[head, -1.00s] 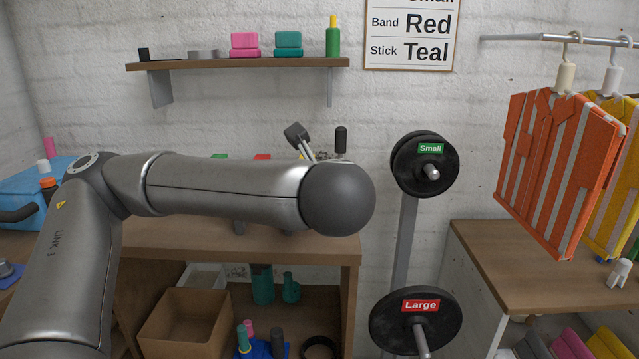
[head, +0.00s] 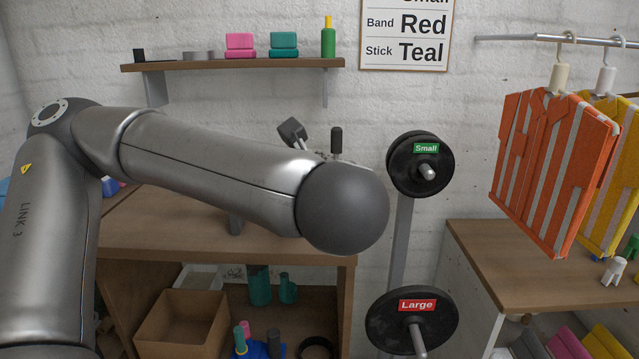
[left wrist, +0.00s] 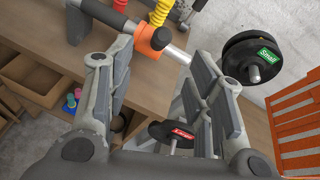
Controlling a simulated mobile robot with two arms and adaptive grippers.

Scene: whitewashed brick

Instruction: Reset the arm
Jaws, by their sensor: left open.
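My left arm (head: 210,165) crosses the head view from the left, its dark rounded joint in front of the wooden bench. Its gripper cannot be made out for certain there. In the left wrist view my left gripper (left wrist: 157,70) is open, with its two grey fingers wide apart. A bar with a black grip (left wrist: 108,14), an orange collar (left wrist: 153,40) and a silver rod shows between and beyond the fingers. I cannot tell whether anything touches it. My right gripper is in neither view.
The wooden bench (head: 165,225) has an open box (head: 183,322) below it. A rack holds black discs labelled Small (head: 420,163) and Large (head: 411,318). Orange striped clothing (head: 553,172) hangs at the right over a table (head: 520,268). A wall shelf (head: 232,64) carries small items.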

